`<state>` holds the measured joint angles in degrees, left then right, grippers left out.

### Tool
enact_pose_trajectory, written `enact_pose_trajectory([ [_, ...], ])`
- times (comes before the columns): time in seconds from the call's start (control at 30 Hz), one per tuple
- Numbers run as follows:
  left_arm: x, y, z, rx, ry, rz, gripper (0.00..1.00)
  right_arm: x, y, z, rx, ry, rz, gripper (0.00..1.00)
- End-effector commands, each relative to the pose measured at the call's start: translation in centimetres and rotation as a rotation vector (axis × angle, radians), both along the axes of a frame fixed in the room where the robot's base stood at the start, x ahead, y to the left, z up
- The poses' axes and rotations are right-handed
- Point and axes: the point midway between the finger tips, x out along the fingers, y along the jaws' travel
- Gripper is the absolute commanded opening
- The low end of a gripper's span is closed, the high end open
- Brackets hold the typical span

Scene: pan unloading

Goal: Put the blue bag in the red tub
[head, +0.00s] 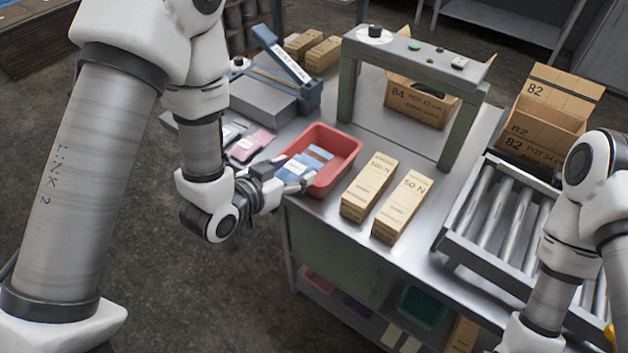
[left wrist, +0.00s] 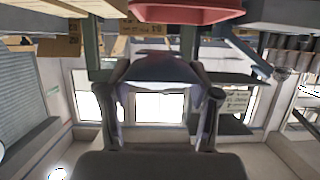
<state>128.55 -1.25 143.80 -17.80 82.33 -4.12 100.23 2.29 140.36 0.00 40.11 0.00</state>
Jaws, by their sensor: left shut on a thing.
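The blue bag (head: 308,163) has a white label and shows over the red tub (head: 346,143) in the head view. The tub stands on the metal bench near its front left part. My left gripper (head: 296,181) is shut on the bag at the tub's left front rim. In the left wrist view the bag (left wrist: 160,68) is between the two fingers, and part of the red tub (left wrist: 185,12) shows at the top edge. I cannot tell whether the bag touches the tub. My right arm shows at the right, but its gripper is out of view.
Two tan boxes (head: 369,187) stand right of the tub. Pink and white packets (head: 251,145) lie to its left, by a grey sealing machine (head: 264,98). A green-legged stand (head: 413,47) rises behind. A roller conveyor (head: 497,212) and open cartons (head: 545,115) are at the right.

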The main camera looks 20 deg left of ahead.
Motion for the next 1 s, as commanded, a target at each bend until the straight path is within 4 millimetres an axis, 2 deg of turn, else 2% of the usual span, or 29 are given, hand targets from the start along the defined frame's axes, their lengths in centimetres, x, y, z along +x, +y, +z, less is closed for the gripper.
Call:
enact_pose_trajectory([
  [0.03, 0.6, -0.2, -1.3, -0.002, -0.009, -0.004, 0.24, 0.0, 0.0, -2.9, 0.000, 0.000, 0.000, 0.40],
  [0.4, 2.1, -0.6, -1.1, 0.003, -0.006, 0.002, 0.24, 0.0, 0.0, -10.7, 0.000, 0.000, 0.000, 0.40],
  [0.43, 2.3, -0.7, -0.7, 0.005, -0.006, 0.004, 0.24, 0.0, 0.0, -10.6, 0.000, 0.000, 0.000, 0.40],
  [0.5, 4.1, -1.2, 0.1, 0.005, -0.001, 0.002, 0.24, -0.1, 0.0, -8.7, 0.000, 0.001, 0.000, 0.40],
  [0.6, 6.0, -1.8, -0.2, 0.004, 0.000, 0.004, 0.24, 0.0, 0.0, -8.2, 0.000, -0.001, 0.000, 0.40],
  [0.7, 7.0, -2.1, -0.6, 0.002, 0.001, 0.004, 0.24, 0.0, 0.0, -8.0, 0.000, -0.001, 0.000, 0.40],
  [0.9, 7.1, -2.2, -3.7, 0.001, 0.005, 0.004, 0.24, 0.0, 0.0, -7.6, 0.000, 0.000, 0.000, 0.40],
  [1.0, 7.2, -2.2, -4.1, 0.001, -0.001, 0.004, 0.24, 0.0, 0.0, -7.6, 0.000, 0.000, 0.000, 0.40],
])
